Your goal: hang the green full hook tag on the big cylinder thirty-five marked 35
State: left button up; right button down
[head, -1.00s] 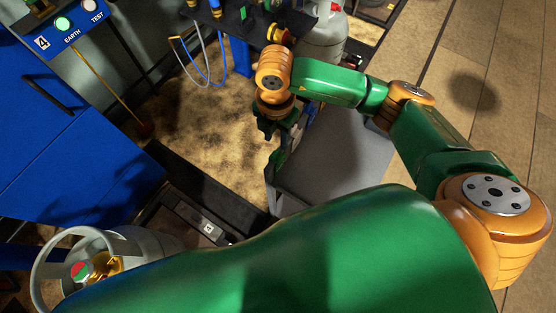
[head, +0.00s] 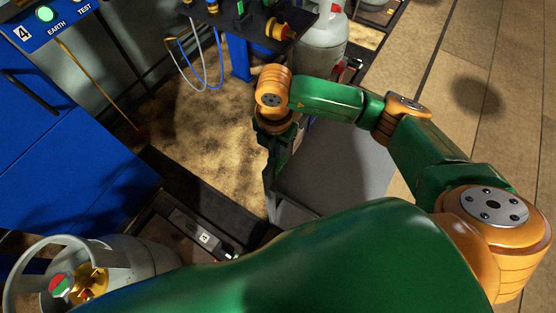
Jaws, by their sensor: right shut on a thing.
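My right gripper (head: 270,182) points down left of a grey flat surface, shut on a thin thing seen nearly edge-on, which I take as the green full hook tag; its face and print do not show. A grey gas cylinder (head: 125,258) with a ring collar and a red, green and white valve cap stands at the lower left, well apart from the gripper. Another grey cylinder (head: 320,45) stands at the top, partly cut off. No 35 is readable on either, so I cannot tell which is thirty-five. My left gripper is not in view.
A blue cabinet (head: 70,150) with a lit green lamp fills the left. A dark scale frame (head: 172,215) lies right of the near cylinder. A grey panel (head: 340,170) lies right of the gripper. A dark shelf (head: 245,28) with hoses is at the top. The right floor is clear.

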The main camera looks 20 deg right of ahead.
jog(key=shift+r+p, duration=1.8)
jog(key=shift+r, duration=0.3)
jog(key=shift+f, duration=0.1)
